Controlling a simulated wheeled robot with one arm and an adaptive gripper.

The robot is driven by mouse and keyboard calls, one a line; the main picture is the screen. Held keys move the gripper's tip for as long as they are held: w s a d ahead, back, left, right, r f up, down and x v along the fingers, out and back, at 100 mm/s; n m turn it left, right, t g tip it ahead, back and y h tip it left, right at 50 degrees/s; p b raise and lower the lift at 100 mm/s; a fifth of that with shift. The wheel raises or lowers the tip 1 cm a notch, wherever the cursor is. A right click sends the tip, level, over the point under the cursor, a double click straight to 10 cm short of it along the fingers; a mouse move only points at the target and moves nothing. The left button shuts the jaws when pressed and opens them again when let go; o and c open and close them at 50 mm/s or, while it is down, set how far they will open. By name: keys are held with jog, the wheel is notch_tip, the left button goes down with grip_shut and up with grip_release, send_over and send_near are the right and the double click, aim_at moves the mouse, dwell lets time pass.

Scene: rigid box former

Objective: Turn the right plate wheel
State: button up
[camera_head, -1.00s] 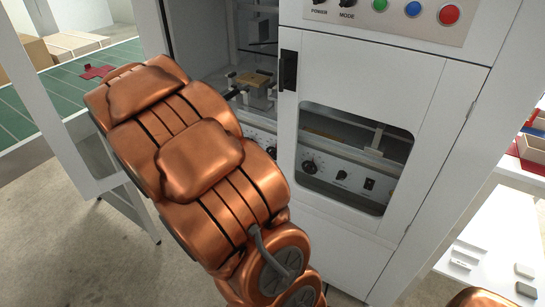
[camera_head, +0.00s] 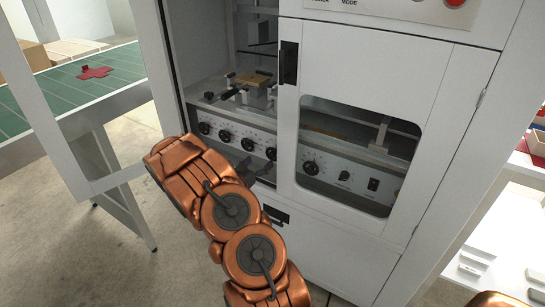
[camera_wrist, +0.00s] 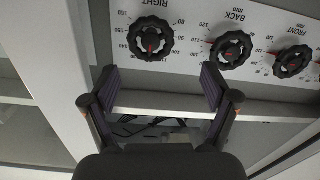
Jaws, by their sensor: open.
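In the wrist view, the right plate wheel (camera_wrist: 151,37) is a black lobed hand wheel with a red mark at its centre, under the label RIGHT, on a white dial panel. My gripper (camera_wrist: 160,88) is open and empty, with its two dark fingers apart below the wheel in the picture. They do not appear to touch it. In the head view, the rightmost wheel of the open bay (camera_head: 271,153) appears to be the same one.
The back wheel (camera_wrist: 231,49) and front wheel (camera_wrist: 292,62) sit beside it. A pale ledge (camera_wrist: 170,103) crosses behind the fingers. In the head view, a closed windowed door (camera_head: 365,70) stands right of the bay and an open door frame (camera_head: 110,180) stands left.

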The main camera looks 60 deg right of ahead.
aim_at(271, 154)
jog(key=shift+g, duration=0.3)
jog(key=shift+s+d+f+p, duration=0.1)
jog(key=shift+s+d+p, duration=0.1)
jog(key=shift+d, duration=1.85)
jog(key=shift+s+d+f+p, duration=0.1)
jog(key=shift+s+d, duration=0.05)
jog(key=shift+d, duration=1.9)
jog(key=shift+c, duration=0.3)
jog(key=c, duration=1.1)
